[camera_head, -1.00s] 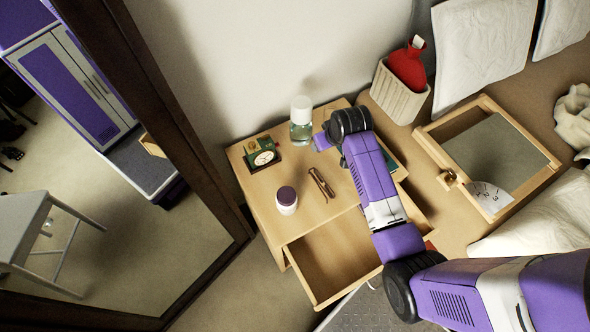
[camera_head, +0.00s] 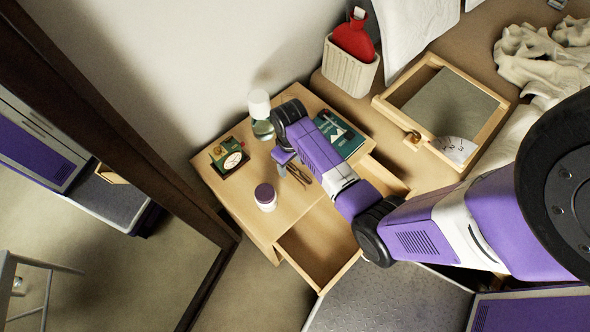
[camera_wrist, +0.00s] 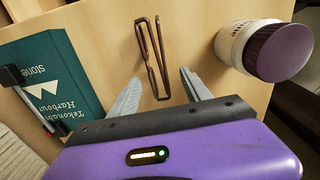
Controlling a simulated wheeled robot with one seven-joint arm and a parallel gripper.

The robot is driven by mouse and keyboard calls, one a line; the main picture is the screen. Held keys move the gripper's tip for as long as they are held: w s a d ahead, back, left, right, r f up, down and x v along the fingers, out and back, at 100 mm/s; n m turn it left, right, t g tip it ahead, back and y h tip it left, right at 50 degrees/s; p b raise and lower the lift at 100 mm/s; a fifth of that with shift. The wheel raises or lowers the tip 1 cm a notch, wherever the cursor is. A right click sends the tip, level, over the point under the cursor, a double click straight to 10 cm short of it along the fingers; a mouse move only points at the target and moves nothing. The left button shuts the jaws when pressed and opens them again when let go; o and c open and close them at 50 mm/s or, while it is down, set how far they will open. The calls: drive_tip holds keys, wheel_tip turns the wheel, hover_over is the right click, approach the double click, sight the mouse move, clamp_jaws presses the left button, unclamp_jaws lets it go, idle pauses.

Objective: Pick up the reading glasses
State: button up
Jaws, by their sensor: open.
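The reading glasses (camera_wrist: 162,60) are brown, thin-framed and folded. They lie on the nightstand top and, in the wrist view, reach from the middle top down between my fingers. In the head view the glasses (camera_head: 299,175) show just right of my gripper, partly hidden by it. My gripper (camera_wrist: 159,77) is open, with one grey fingertip on each side of the near end of the glasses. It also shows in the head view (camera_head: 285,158) above the nightstand. I cannot tell how high the fingertips are above the wood.
A white jar with a purple lid (camera_wrist: 280,50) stands close right of the glasses. A green book (camera_wrist: 55,75) with a pen-like item lies to the left. The nightstand drawer (camera_head: 320,245) is open.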

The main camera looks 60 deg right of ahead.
sight(291, 168)
drive_tip(key=shift+f, duration=1.55)
drive_tip(key=shift+c, duration=0.3)
clamp_jaws()
drive_tip(key=shift+r, duration=0.1)
